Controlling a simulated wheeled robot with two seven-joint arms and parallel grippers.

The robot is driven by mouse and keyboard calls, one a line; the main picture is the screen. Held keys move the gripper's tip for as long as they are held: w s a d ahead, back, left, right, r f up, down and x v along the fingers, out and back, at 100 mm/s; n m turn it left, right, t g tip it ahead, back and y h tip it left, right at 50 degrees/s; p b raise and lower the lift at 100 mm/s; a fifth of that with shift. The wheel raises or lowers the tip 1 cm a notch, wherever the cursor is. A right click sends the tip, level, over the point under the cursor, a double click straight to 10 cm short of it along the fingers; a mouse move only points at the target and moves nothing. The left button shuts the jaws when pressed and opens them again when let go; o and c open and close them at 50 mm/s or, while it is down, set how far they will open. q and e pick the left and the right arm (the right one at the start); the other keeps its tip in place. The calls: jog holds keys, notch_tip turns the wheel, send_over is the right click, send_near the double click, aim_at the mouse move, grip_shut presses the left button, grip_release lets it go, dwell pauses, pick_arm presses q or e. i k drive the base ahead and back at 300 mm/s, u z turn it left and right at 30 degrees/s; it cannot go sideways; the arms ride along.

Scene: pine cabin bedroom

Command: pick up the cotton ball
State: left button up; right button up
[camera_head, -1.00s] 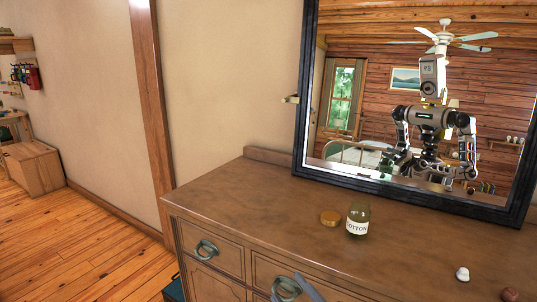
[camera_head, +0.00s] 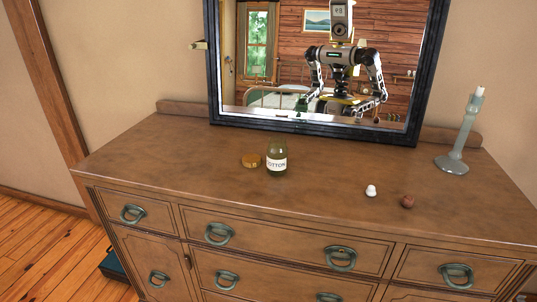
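A small white lump (camera_head: 371,190), which looks like the cotton ball, sits on the wooden dresser top (camera_head: 320,185), right of the middle and near the front edge. A glass jar (camera_head: 277,167) with a label reading "COTTON" stands upright to its left; whether anything is inside is too small to tell. A round golden-brown lid (camera_head: 251,161) lies beside the jar. Neither of my grippers shows directly; my arms appear only in the mirror, too small to read the grippers.
A reddish-brown ball (camera_head: 407,201) lies just right of the white lump. A grey-green candlestick (camera_head: 461,135) with a candle stands at the back right. A framed mirror (camera_head: 214,70) stands along the back. The dresser top's left part is bare.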

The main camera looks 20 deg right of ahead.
aim_at(370, 191)
jog(key=u, duration=0.5)
jog(key=k, duration=0.8)
jog(key=z, duration=1)
jog(key=i, duration=0.4)
